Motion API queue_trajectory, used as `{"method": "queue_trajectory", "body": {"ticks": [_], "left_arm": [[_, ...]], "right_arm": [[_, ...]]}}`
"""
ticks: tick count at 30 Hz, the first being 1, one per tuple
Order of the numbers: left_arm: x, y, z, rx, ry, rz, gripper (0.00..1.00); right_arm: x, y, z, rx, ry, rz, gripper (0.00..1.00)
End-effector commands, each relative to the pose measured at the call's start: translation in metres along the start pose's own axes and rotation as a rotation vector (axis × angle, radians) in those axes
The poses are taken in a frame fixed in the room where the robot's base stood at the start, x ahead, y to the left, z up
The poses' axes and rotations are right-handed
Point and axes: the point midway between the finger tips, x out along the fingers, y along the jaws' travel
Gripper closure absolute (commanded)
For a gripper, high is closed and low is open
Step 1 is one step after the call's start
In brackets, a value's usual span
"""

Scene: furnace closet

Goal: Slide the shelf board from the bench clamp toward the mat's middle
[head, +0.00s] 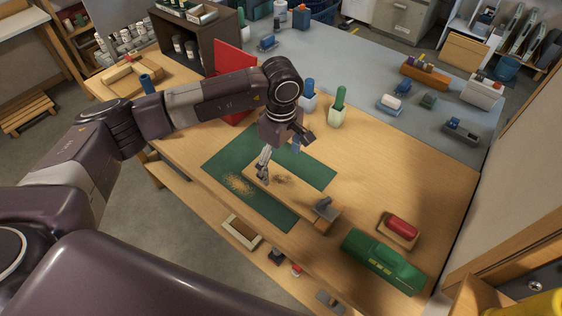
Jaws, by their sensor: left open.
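The shelf board (295,199) is a pale wooden plank lying flat, partly over the green mat (222,158). Its near right end reaches past the mat to the grey bench clamp (327,209) near the bench's front edge. I cannot tell how tightly the clamp grips it. My left gripper (280,163) points down over the board's far left end, open, its fingers apart. One metallic finger appears close to the board's end; whether it touches is unclear. The gripper and wrist hide part of the mat and board end. My right gripper is out of view.
A green case (383,263) and a red-topped block (402,228) sit to the right of the clamp. Sawdust (238,184) lies on the mat's left part. A pale green cup (337,115) and a red panel (235,65) stand behind. Bare bench lies right of the mat.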

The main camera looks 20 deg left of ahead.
Motion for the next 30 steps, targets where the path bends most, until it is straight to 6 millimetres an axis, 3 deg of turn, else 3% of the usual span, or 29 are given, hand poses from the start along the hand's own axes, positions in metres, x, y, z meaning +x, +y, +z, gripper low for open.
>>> {"method": "queue_trajectory", "body": {"ticks": [7, 21, 30], "left_arm": [[0.009, -0.001, 0.001, -0.001, -0.002, -0.003, 0.15], [0.072, 0.000, 0.002, -0.001, -0.004, -0.002, 0.15], [0.079, 0.000, 0.001, 0.000, -0.003, 0.001, 0.15]], "right_arm": [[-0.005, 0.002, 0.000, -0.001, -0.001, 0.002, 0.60], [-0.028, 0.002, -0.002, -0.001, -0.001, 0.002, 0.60], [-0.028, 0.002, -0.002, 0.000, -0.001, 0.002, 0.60]]}}
